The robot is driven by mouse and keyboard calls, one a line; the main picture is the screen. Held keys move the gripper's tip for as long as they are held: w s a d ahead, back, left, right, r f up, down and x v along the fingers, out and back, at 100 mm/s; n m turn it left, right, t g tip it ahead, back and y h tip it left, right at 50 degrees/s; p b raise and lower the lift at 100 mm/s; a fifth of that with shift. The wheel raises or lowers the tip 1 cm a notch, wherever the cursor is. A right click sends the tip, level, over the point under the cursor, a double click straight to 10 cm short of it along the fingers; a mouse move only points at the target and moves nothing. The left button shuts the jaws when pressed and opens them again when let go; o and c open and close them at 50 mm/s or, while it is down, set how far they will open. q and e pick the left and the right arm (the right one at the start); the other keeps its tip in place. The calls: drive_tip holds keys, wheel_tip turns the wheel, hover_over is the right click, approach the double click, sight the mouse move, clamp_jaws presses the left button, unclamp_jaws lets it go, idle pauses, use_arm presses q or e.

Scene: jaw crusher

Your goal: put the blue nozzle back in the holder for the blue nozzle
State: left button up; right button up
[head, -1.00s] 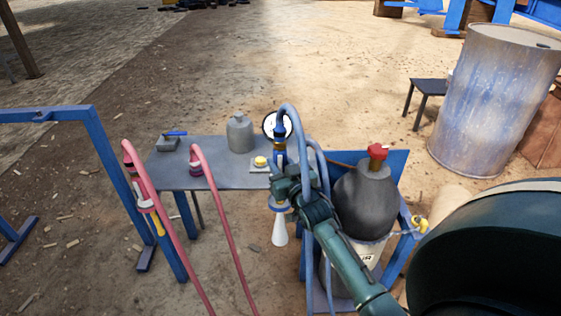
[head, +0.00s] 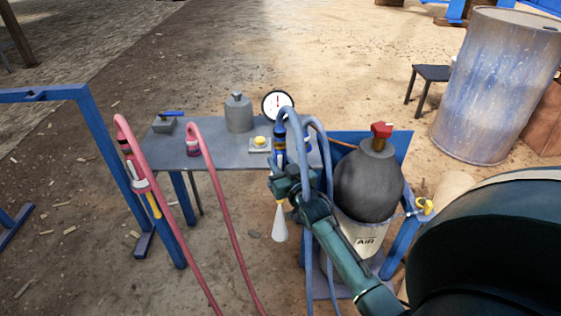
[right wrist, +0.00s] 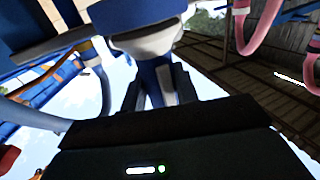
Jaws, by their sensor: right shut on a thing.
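My right gripper (head: 284,186) is shut on the blue nozzle, in front of the table's near edge. The nozzle hangs upright, its white cone (head: 280,221) pointing down below the fingers and its blue upper part (head: 280,152) above them. A blue hose (head: 293,112) arches from its top. In the right wrist view the nozzle's blue body (right wrist: 155,80) stands between the dark fingers, below a wide white and blue part. I cannot make out the holder for the blue nozzle. My left gripper is not in view.
A grey table (head: 222,153) bears a gauge (head: 277,103), a yellow button (head: 260,141) and a grey canister (head: 238,113). Pink hoses (head: 229,220) hang at left by a blue frame (head: 118,165). A dark air bottle (head: 367,186) stands close right of my gripper.

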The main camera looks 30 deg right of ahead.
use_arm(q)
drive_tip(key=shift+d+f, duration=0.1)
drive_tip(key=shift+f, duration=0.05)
use_arm(e)
drive_tip(key=shift+f, duration=0.15)
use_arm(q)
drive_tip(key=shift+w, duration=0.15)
use_arm(e)
drive_tip(key=o, duration=1.2)
drive_tip(key=shift+f, duration=0.1)
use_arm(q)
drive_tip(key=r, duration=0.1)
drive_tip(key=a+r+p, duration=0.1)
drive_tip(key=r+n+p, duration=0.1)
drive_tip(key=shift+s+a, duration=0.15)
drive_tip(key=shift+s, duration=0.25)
use_arm(e)
drive_tip(key=s, duration=0.4)
drive_tip(key=s+a, duration=0.1)
drive_tip(key=s, duration=0.3)
drive_tip(key=s+a, duration=0.1)
drive_tip(key=s, duration=0.4)
